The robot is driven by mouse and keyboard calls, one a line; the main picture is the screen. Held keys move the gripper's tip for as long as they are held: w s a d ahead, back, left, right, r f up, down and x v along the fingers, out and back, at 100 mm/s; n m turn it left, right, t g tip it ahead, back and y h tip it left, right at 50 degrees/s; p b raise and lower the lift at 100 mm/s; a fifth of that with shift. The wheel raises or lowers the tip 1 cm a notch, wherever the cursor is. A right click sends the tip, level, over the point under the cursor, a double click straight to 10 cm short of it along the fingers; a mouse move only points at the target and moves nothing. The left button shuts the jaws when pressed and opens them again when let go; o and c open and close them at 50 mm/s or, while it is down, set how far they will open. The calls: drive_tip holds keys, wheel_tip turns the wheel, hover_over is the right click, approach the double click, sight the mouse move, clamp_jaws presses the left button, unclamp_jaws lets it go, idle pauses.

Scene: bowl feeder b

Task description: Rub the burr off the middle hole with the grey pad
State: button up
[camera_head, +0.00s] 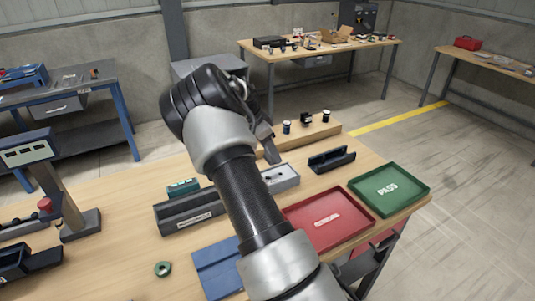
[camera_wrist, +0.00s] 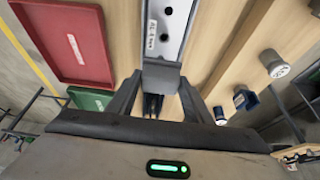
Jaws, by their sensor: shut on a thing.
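A light grey metal block (camera_head: 284,180) with dark holes lies on the wooden table in the head view. It also shows at the top of the wrist view (camera_wrist: 177,28), with a white label and dark holes. My gripper (camera_head: 265,135) is over the block's far side, pointing down. In the wrist view my gripper (camera_wrist: 160,82) is shut on a grey pad (camera_wrist: 160,70), which stands between the fingertips. The pad hides the near part of the block. I cannot tell whether the pad touches it, and no burr can be made out.
A red tray (camera_head: 345,238) and a green PASS tray (camera_head: 412,205) lie at the right. A black holder (camera_head: 332,160) is right of the block. A wooden stand (camera_head: 310,134) with small dark parts is behind. A dark grey box (camera_head: 185,214) stands left.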

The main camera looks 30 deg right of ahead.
drive_tip(key=shift+d, duration=0.1)
drive_tip(key=shift+r+p, duration=1.55)
drive_tip(key=shift+r, duration=1.5)
drive_tip(key=s+a+n+t+y, duration=0.2)
drive_tip(key=s+a+n, duration=0.4)
drive_tip(key=a+n, duration=0.3)
drive_tip(key=s+a+n+t+y, duration=0.2)
drive_tip(key=s+a+n, duration=0.5)
drive_tip(key=a, duration=0.7)
drive_tip(key=shift+a+r+n+t+y, duration=0.3)
drive_tip(key=shift+r+n+t+y, duration=0.1)
drive_tip(key=shift+n, duration=0.5)
drive_tip(key=shift+f, duration=0.1)
